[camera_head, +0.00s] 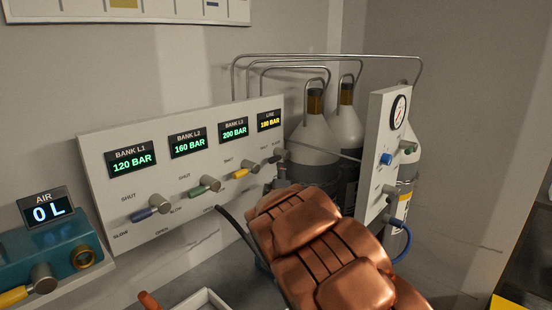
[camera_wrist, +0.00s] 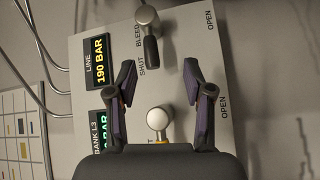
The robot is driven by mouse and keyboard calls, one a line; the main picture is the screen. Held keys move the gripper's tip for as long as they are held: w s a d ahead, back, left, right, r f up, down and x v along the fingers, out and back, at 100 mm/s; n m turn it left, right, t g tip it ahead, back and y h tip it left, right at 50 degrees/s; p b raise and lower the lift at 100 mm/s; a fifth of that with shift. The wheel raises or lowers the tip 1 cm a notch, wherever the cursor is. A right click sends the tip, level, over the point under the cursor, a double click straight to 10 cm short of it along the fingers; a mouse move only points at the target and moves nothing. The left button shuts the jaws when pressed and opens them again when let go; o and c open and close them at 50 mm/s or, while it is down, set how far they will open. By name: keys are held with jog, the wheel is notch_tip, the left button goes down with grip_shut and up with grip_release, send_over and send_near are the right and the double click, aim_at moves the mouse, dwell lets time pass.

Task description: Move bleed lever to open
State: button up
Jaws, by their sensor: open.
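The bleed lever (camera_wrist: 150,48), black with a round metal hub, is on the panel at the top of the wrist view. Its handle points down in that view, with its end beside the SHUT mark; the OPEN mark is at upper right. In the head view the lever (camera_head: 270,160) is small at the panel's right end. My gripper (camera_wrist: 159,72) is open and empty, its fingers apart over the panel.
The yellow Bank L3 lever (camera_wrist: 160,120) sits between my fingers, nearer the palm. Green (camera_head: 205,187) and blue (camera_head: 150,211) levers are farther left. The line display (camera_wrist: 97,62) reads 190 BAR. Gas cylinders (camera_head: 345,132) and a gauge panel (camera_head: 379,165) stand at right.

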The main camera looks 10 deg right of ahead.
aim_at(275, 160)
jog(key=shift+w+a+r+n+t, duration=0.3)
jog(key=shift+w+r+n+t, duration=0.1)
jog(key=shift+w+r, duration=0.15)
jog(key=shift+p+x, duration=1.5)
jog(key=shift+x, duration=1.95)
jog(key=shift+w, duration=0.35)
grip_shut()
jog(key=shift+f, duration=0.1)
